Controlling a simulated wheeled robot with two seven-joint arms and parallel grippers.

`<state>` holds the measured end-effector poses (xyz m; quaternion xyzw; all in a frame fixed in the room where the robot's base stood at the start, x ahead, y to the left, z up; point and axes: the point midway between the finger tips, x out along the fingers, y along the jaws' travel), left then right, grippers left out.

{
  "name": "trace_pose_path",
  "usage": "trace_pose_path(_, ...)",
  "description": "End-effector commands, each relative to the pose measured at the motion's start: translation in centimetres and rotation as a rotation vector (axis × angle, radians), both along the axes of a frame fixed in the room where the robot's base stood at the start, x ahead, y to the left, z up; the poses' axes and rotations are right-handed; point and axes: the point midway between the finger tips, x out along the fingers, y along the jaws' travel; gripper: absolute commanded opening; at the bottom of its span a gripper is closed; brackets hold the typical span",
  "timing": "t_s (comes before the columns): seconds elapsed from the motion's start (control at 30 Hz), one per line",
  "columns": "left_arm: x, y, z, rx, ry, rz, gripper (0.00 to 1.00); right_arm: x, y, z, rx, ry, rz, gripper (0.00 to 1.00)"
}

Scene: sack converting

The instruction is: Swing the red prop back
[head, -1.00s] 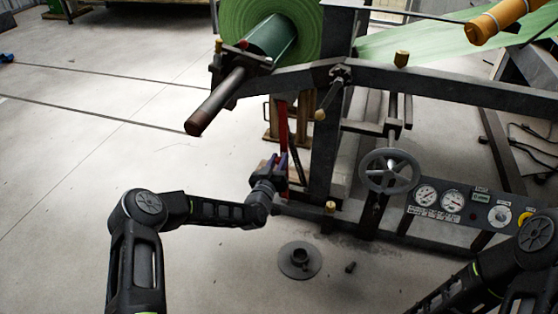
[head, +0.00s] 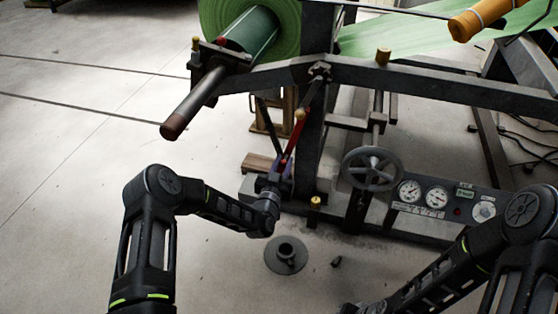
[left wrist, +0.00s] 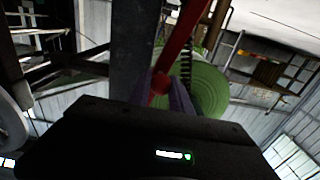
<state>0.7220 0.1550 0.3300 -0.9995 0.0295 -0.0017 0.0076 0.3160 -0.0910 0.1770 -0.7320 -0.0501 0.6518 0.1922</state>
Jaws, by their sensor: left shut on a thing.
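The red prop (head: 293,140) is a slim bar beside the dark upright of the roll stand, leaning with its top to the right. Its upper part is partly hidden behind a short lever with a brass knob. My left gripper (head: 281,170) is shut on its lower part. In the left wrist view the red prop (left wrist: 178,45) runs up from between the purple-grey fingers of my left gripper (left wrist: 160,95), its round red end at the fingertips. My right arm shows at the lower right, but its gripper is out of view.
The green roll (head: 275,25) sits above on its shaft, which juts out over my left arm. A grey handwheel (head: 371,169) and a gauge panel (head: 440,200) stand to the right. A round flanged piece (head: 286,255) lies on the floor. Open floor is at the left.

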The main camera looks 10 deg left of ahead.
Motion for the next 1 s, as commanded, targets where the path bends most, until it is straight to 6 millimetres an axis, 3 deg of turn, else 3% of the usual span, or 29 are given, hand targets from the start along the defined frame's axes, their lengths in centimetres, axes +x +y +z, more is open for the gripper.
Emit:
trace_pose_path(0.23, -0.2, -0.5, -0.2, 0.001, 0.006, -0.009, 0.00, 0.0, 0.0, 0.0, 0.000, -0.001, 0.000, 0.36)
trace_pose_path(0.27, -0.2, -0.5, -0.2, 0.000, 0.006, -0.009, 0.26, 0.0, 0.0, 0.0, 0.000, -0.001, 0.000, 0.36)
trace_pose_path(0.5, -0.1, -0.4, -0.2, -0.001, 0.005, -0.008, 0.46, 0.0, 0.0, 0.0, 0.000, -0.001, -0.001, 0.36)
trace_pose_path(0.8, -0.2, -0.3, -0.1, 0.000, 0.003, -0.006, 0.46, 0.0, 0.0, 0.1, 0.000, 0.000, 0.000, 0.36)
trace_pose_path(1.0, -2.1, -0.2, 0.1, -0.001, 0.005, -0.008, 0.46, -0.1, 0.0, 1.0, -0.002, 0.000, 0.000, 0.36)
